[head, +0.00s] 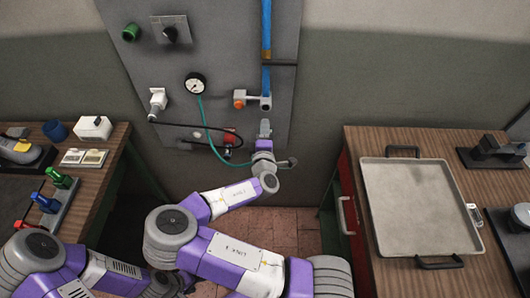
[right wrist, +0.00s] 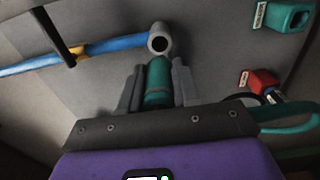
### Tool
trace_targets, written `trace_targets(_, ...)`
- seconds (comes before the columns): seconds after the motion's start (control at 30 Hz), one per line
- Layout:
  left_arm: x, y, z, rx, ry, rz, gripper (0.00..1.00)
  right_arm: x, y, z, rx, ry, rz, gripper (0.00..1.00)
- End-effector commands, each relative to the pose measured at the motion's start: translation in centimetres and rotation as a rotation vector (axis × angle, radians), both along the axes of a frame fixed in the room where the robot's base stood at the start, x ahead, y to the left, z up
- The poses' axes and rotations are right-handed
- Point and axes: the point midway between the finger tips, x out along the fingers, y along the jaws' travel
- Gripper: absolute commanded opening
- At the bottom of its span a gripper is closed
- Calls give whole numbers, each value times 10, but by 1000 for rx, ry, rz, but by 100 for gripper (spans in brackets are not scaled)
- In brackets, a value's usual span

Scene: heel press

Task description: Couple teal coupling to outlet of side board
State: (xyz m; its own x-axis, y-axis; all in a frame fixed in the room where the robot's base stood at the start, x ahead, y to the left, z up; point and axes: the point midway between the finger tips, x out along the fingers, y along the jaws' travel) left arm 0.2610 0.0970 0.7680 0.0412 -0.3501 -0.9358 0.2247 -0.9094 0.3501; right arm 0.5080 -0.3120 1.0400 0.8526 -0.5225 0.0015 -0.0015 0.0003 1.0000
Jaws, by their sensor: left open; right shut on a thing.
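The side board (head: 215,62) is a grey panel on the wall. A blue pipe (head: 266,45) runs down it to a grey outlet (head: 265,101). The right wrist view shows the outlet (right wrist: 160,38) with its round mouth open. My right gripper (head: 265,127) is just below the outlet. In the right wrist view its fingers (right wrist: 157,85) are shut on the teal coupling (right wrist: 158,72). The coupling's tip lies just under the outlet's mouth, not in it; I cannot tell whether they touch. My left arm shows at lower left, but its gripper fingers are hidden.
A teal hose (head: 205,128) hangs from the gauge (head: 195,84) toward my right gripper. An orange knob (head: 239,98) sits left of the outlet, and a red fitting (head: 230,138) below it. Benches stand either side; the right bears a tray (head: 375,205).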

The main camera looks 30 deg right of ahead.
Motion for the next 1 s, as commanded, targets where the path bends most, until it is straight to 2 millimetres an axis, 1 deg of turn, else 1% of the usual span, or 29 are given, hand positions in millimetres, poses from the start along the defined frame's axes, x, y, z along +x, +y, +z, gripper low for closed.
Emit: trace_targets(1.0, 0, 0, -1, 0, 0, 0, 43, 34, -22, 1, -1, -1, -1, 0)
